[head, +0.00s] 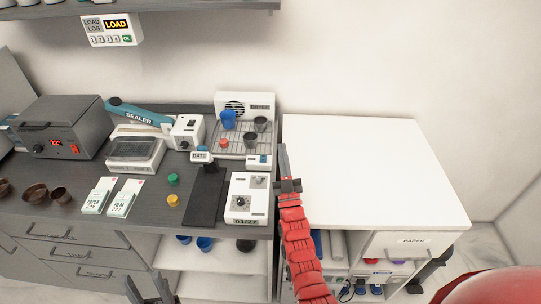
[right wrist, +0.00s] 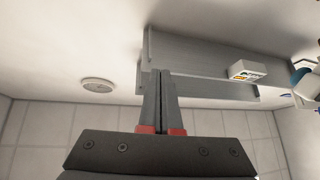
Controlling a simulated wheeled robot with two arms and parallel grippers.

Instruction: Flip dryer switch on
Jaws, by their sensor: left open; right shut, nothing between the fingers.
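The dryer (head: 263,103) is a white unit with a round fan grille and a wire rack, at the back of the grey counter in the head view. A small white box with a dark blue marking (head: 258,161) sits at its front right corner; I cannot make out a switch lever or its position. My right gripper (head: 283,152) is shut and empty, its fingers upright just right of that box, by the counter's right end. In the right wrist view its closed fingers (right wrist: 160,75) point towards a grey shelf. My left gripper (head: 148,289) is open and empty at the bottom left.
Blue and dark cups (head: 260,124) and a red piece (head: 224,143) stand on the rack. The white cabinet top (head: 370,170) to the right is clear.

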